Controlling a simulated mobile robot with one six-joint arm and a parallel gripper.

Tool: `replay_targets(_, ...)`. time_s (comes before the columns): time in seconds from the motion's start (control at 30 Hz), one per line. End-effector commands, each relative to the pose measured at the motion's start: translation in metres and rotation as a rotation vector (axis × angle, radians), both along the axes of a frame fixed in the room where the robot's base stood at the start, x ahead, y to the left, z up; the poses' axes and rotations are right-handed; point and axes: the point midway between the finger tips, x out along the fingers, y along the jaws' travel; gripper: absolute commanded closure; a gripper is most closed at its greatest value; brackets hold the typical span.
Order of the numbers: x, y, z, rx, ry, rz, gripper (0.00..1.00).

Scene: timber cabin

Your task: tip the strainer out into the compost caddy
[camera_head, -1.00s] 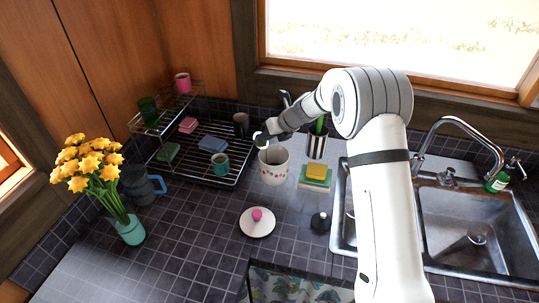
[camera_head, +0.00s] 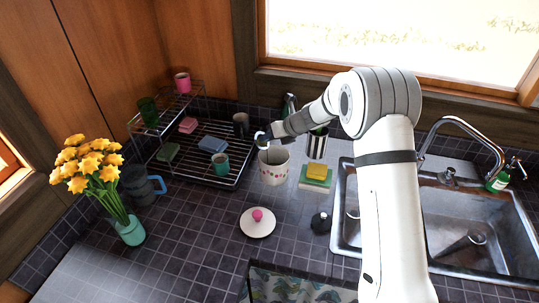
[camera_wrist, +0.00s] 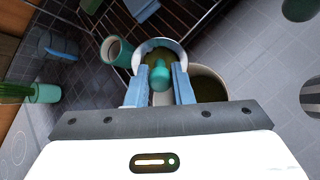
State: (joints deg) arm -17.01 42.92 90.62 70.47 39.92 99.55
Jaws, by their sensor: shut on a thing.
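The compost caddy (camera_head: 273,172) is a white pot with a dotted band, standing open on the tiled counter. In the wrist view its rim and dark inside (camera_wrist: 211,88) show just right of my fingers. My gripper (camera_wrist: 160,72) is shut on the teal handle of the strainer (camera_wrist: 179,47). The strainer has a pale round rim and brownish-green matter inside it. It is beside and partly over the caddy's rim in the wrist view; its exact tilt and height are unclear. In the head view my gripper (camera_head: 263,139) is at the caddy's back left and the strainer is mostly hidden.
A wire dish rack (camera_head: 205,172) with cups and sponges stands close on the left. A white lid with a pink knob (camera_head: 257,222) lies in front. A striped pot (camera_head: 316,146), stacked sponges (camera_head: 316,175) and a dark bottle (camera_head: 320,223) are right, before the sink (camera_head: 470,225).

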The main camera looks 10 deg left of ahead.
Motion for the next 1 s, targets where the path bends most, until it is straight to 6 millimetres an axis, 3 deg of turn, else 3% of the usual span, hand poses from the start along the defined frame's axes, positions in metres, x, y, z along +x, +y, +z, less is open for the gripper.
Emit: replay_targets(1.0,-0.0040,0.0008,-0.0018,0.107,-0.032,0.008,1.00)
